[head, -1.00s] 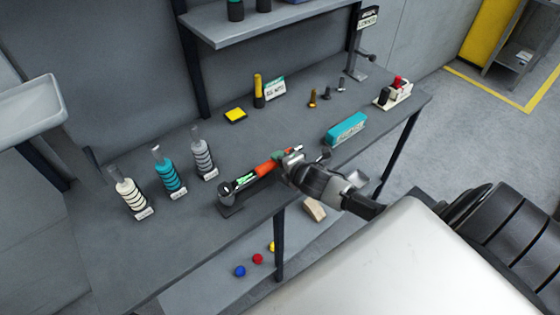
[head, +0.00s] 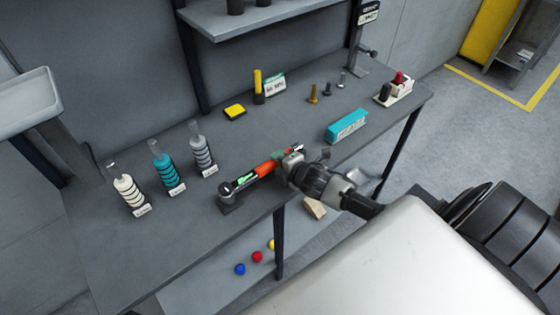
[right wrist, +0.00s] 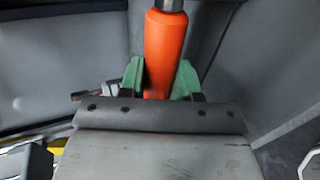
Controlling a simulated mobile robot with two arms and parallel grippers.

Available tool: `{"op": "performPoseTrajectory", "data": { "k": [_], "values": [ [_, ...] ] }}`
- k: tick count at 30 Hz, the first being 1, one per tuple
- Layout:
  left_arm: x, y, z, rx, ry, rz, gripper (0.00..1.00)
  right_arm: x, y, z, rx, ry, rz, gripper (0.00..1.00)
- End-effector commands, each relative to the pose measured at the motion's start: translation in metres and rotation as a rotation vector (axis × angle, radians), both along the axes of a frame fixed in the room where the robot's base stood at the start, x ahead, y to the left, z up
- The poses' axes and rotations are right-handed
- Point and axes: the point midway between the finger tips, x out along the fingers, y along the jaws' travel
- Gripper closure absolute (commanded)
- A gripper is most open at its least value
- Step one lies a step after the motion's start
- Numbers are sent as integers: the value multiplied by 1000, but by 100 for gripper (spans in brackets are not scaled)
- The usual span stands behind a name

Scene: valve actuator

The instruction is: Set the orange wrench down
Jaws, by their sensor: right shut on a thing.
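The orange wrench (head: 266,169) is over the front edge of the grey workbench in the head view. In the right wrist view its orange handle (right wrist: 165,50) stands upright in the picture, with a grey shaft at the top edge. My right gripper (head: 282,159) is shut on the handle. Its green fingertips (right wrist: 160,80) press on both sides of it. My left gripper is not in view.
The workbench (head: 110,230) holds three ringed bottles at left, a teal block (head: 346,126), a yellow pad (head: 235,111), several small bolts and a white holder (head: 399,90). Its front left is clear. A lower shelf carries coloured balls. An upper shelf (head: 250,20) hangs behind.

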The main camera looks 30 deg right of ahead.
Motion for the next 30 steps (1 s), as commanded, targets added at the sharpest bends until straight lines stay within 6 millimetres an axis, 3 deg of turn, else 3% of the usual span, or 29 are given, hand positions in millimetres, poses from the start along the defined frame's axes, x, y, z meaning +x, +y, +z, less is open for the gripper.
{"op": "performPoseTrajectory", "data": {
  "k": [5, 6, 11, 22, 30],
  "values": [
    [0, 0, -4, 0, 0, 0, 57, 1, 0, -3, 3, -5, 1, 100],
    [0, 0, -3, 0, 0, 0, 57, 1, 0, -2, 3, -5, 1, 63],
    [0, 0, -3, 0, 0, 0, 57, 1, 0, -3, 2, -3, 1, 38],
    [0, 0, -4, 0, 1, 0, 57, -5, -1, -4, -2, 4, -1, 38],
    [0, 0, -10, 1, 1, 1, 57, -43, -3, 11, -2, 2, 2, 38]
  ]
}}
